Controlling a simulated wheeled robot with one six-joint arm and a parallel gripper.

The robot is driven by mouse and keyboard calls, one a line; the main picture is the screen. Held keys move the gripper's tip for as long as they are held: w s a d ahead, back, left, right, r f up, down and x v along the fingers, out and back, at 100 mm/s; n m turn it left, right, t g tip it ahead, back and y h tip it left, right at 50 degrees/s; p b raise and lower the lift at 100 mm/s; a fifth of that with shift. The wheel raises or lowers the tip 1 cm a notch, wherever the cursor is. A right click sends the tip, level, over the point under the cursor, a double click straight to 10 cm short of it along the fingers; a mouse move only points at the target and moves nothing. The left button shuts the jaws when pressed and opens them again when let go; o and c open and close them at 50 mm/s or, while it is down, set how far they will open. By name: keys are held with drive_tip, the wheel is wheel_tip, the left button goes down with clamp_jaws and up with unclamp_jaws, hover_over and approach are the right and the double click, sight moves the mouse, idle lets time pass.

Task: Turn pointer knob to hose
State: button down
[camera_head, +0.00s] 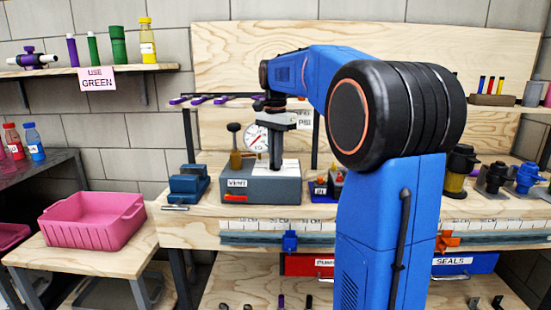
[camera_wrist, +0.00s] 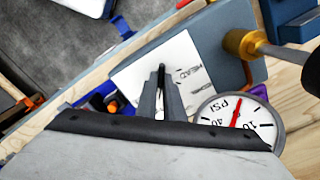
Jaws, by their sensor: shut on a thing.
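A grey test box (camera_head: 262,188) with a VENT label stands on the bench. A white label plate (camera_head: 290,166) is on its top. The plate also shows in the wrist view (camera_wrist: 140,75), with printed words partly hidden. My gripper (camera_head: 277,165) points down over this plate. In the wrist view my gripper (camera_wrist: 161,85) is shut on a narrow dark piece, the pointer knob (camera_wrist: 162,69), standing at the plate. The fingers cover most of the knob, so its pointing direction cannot be told. The word on the plate near the fingertips appears to read HEAD.
A PSI gauge (camera_head: 257,137) with a red needle and a brass-based lever (camera_head: 235,147) stand close by my gripper. A blue block (camera_head: 188,184) sits to the left. A pink bin (camera_head: 93,222) stands on a side table. My blue arm hides the bench's right middle.

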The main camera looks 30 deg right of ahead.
drive_tip(key=c, duration=1.9)
unclamp_jaws()
drive_tip(key=shift+o, duration=0.2)
drive_tip(key=shift+n, duration=0.3)
